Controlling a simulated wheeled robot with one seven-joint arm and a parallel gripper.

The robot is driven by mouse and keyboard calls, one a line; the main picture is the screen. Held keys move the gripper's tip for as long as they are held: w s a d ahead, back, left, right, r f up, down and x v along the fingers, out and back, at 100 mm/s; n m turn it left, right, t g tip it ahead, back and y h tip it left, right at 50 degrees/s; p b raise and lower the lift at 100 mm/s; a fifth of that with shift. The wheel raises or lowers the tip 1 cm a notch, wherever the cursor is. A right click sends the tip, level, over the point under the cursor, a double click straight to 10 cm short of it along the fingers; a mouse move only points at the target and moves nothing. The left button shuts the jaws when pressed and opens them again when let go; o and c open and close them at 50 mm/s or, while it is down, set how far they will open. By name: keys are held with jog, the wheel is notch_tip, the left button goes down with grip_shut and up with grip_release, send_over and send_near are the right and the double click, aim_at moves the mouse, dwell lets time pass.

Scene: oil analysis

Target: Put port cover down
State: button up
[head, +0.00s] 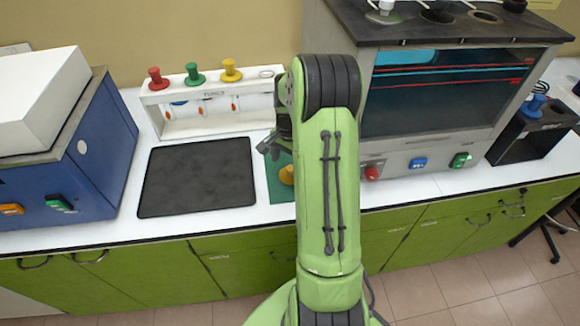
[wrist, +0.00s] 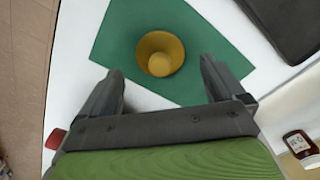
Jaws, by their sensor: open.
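The yellow, knob-shaped port cover (wrist: 160,54) stands on a green mat (wrist: 118,32) on the white bench. In the head view it shows in part (head: 287,175), beside my arm, which hides much of the mat (head: 275,187). My gripper (wrist: 161,70) is open, with one finger to each side of the cover in the wrist view. The cover looks free of both fingers; the exact height gap cannot be told. In the head view, my gripper (head: 270,145) is partly hidden by my arm.
A black mat (head: 198,178) lies left of the green mat. A white rack (head: 208,125) with red, green and yellow knobs stands behind. A blue machine (head: 85,160) is on the left, and a large grey machine (head: 405,158) with a dark window is on the right.

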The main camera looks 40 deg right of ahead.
aim_at(290, 168)
notch_tip(290, 168, up, 9)
jog(key=p, duration=0.1)
jog(key=s+a+r+n+t+h, duration=0.15)
jog(key=s+a+r+n, duration=0.25)
jog(key=a+r+n, duration=0.55)
jog(key=s+a+r+n+t+y, duration=0.1)
jog(key=s+a+n+t, duration=0.3)
jog(key=s+a, duration=0.9)
jog(key=shift+s+a+r+n, duration=0.3)
jog(key=shift+a+r+n, duration=0.2)
jog(key=shift+a+n, duration=0.6)
jog(key=shift+d+y, duration=0.2)
jog(key=shift+y, duration=0.05)
